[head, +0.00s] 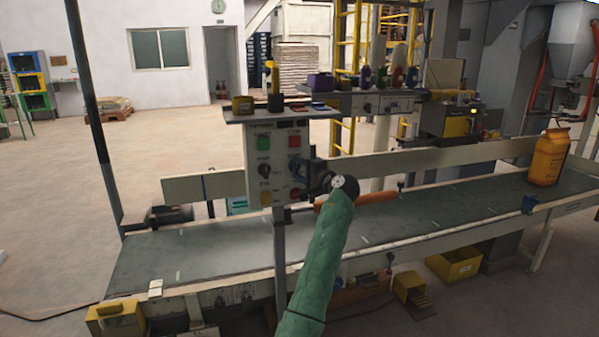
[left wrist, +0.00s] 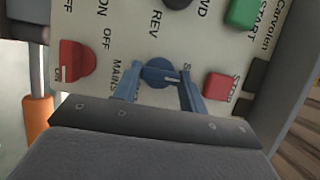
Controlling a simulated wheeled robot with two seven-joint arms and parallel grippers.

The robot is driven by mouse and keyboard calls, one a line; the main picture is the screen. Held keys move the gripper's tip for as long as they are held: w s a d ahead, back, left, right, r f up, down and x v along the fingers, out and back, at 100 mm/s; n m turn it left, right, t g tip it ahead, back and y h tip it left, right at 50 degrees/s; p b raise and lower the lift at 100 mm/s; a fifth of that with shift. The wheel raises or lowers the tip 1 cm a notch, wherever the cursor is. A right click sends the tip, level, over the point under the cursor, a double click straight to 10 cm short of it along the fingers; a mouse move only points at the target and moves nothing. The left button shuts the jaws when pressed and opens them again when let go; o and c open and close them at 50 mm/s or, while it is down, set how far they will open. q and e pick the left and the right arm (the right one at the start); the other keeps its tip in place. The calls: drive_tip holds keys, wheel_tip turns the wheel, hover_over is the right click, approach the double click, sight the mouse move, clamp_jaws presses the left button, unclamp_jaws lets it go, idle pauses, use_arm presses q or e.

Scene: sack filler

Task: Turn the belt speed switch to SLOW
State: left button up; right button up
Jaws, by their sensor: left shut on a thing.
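The control panel (head: 279,180) stands on a post in front of the conveyor belt. In the left wrist view the panel (left wrist: 214,50) appears turned sideways. A round blue-grey knob (left wrist: 159,72) with a white pointer line sits between the fingers of my left gripper (left wrist: 160,88). The fingers are shut on it, and the line points right, towards the red STOP button (left wrist: 217,87). A label starting with "S" beside it is mostly covered by a finger. In the head view my left gripper (head: 300,172) is at the panel's right side and hides this knob. My right gripper is not in view.
Close by on the panel are the green START button (left wrist: 243,13), a black FWD/REV knob (head: 264,170) and a red MAINS switch (left wrist: 75,62). The belt (head: 420,220) runs behind the post, with an orange sack (head: 548,157) at its right end.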

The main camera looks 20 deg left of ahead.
use_arm(q)
drive_tip(key=shift+f, duration=0.15)
drive_tip(key=o, duration=1)
drive_tip(key=shift+s+d, duration=0.1)
drive_tip(key=shift+s+d, duration=0.15)
drive_tip(key=shift+d, duration=0.1)
drive_tip(key=b+v, duration=0.1)
drive_tip(key=v, duration=0.6)
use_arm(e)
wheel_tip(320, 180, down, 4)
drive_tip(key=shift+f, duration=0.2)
use_arm(q)
drive_tip(key=shift+n, duration=0.3)
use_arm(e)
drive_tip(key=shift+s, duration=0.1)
